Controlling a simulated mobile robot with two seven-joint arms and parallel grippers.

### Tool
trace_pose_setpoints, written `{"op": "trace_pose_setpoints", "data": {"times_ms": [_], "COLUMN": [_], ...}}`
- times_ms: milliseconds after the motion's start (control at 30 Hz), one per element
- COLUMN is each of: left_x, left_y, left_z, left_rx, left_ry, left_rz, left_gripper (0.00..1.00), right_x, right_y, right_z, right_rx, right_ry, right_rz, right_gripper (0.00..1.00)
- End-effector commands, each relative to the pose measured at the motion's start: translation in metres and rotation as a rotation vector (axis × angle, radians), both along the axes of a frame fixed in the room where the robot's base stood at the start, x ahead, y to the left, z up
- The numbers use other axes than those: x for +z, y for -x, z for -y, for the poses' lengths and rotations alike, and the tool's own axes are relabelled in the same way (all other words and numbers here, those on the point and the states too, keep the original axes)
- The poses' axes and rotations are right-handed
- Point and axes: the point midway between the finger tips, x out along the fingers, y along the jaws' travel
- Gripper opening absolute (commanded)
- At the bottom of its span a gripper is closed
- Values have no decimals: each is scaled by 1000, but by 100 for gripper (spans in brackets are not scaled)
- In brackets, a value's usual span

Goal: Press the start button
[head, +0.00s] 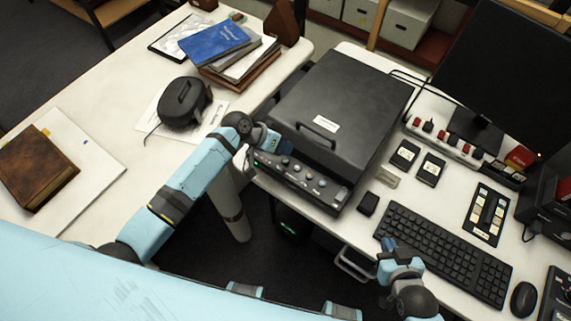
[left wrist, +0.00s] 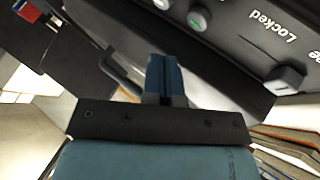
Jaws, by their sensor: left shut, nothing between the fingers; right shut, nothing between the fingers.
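The dark flatbed machine (head: 335,100) stands on the right-hand desk with its lid down. Its front control panel (head: 300,176) carries a row of small round buttons and a green light. I cannot read which button is start. My right gripper (head: 388,244) is shut and empty near the keyboard.
A keyboard (head: 445,254) and mouse (head: 523,299) lie at the right. A monitor (head: 505,75) stands behind. The left desk holds a black case (head: 184,102), a brown book (head: 36,168) and stacked books (head: 240,62). A gap separates the desks.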

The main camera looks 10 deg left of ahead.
Motion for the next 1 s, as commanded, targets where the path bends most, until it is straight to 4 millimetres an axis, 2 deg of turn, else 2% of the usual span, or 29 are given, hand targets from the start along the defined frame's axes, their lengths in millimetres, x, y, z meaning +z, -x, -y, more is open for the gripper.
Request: {"op": "trace_pose_setpoints", "data": {"times_ms": [33, 200, 1000], "left_x": [-11, -21, -21], "left_y": [0, 0, 0], "left_z": [0, 0, 0], "left_rx": [0, -1, 0], "left_ry": [-1, -1, 0], "left_rz": [0, -1, 0], "left_gripper": [0, 0, 0], "right_x": [-7, -11, -15], "right_y": [0, 1, 2], "right_z": [-1, -4, 0], "right_rx": [3, 9, 5], "right_ry": [-1, -3, 3], "right_rz": [-1, 0, -5], "right_gripper": [0, 0, 0]}}
